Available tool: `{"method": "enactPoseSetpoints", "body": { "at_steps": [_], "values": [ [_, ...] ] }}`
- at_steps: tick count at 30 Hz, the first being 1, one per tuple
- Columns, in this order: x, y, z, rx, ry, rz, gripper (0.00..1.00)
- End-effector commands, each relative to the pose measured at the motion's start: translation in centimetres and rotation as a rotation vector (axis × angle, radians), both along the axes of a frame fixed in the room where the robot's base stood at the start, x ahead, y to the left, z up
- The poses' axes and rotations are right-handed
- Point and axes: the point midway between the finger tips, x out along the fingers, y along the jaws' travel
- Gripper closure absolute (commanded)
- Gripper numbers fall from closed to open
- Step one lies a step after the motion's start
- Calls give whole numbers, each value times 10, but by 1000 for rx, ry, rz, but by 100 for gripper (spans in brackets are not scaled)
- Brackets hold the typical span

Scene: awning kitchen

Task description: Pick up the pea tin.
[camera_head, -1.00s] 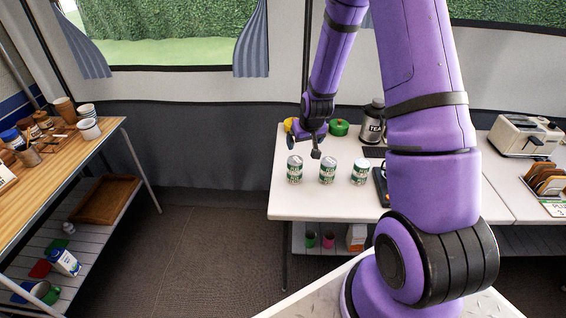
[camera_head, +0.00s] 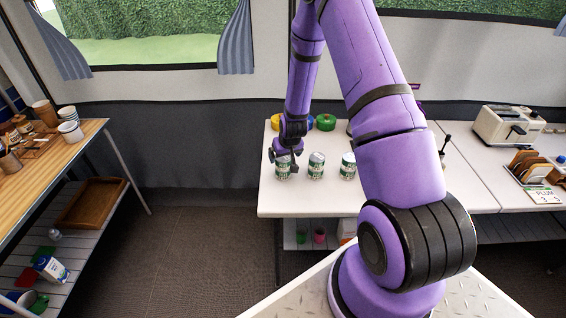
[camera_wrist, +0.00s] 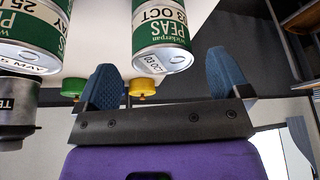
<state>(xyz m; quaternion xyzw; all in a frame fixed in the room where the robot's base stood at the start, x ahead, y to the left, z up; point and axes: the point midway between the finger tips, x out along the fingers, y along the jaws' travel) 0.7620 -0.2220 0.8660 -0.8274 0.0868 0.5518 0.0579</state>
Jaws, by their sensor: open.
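Several white and green tins stand in a row on the white table (camera_head: 300,204). The leftmost tin (camera_head: 283,172) is partly covered by my gripper (camera_head: 284,158). In the wrist view, a tin labelled PEAS with 03 OCT (camera_wrist: 165,38) lines up between the two blue fingertips of my gripper (camera_wrist: 166,68). The fingers are apart and hold nothing. I cannot tell how far the tin reaches between them. A middle tin (camera_head: 316,166) and a right tin (camera_head: 348,166) stand to the right. A tin dated 25 (camera_wrist: 35,28) also shows in the wrist view.
A green round container (camera_head: 326,122) and a yellow one (camera_wrist: 143,88) stand behind the tins. A dark-lidded TEA canister (camera_wrist: 15,112) is nearby. A toaster (camera_head: 506,126) and a rack (camera_head: 530,168) stand at the right. The table's front left corner is clear.

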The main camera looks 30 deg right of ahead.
Motion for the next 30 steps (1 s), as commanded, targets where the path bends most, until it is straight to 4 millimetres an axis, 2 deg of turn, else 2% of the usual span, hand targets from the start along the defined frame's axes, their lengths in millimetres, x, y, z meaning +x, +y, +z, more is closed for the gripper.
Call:
{"method": "enactPoseSetpoints", "body": {
  "at_steps": [3,9,18,20,26,30],
  "values": [
    [7,1,-17,1,3,2,6],
    [15,0,-35,1,3,2,6],
    [17,-1,-39,0,2,1,6],
    [17,-1,-39,0,2,1,17],
    [17,-1,-38,0,2,1,63],
    [17,-1,-38,0,2,1,63]
  ]
}}
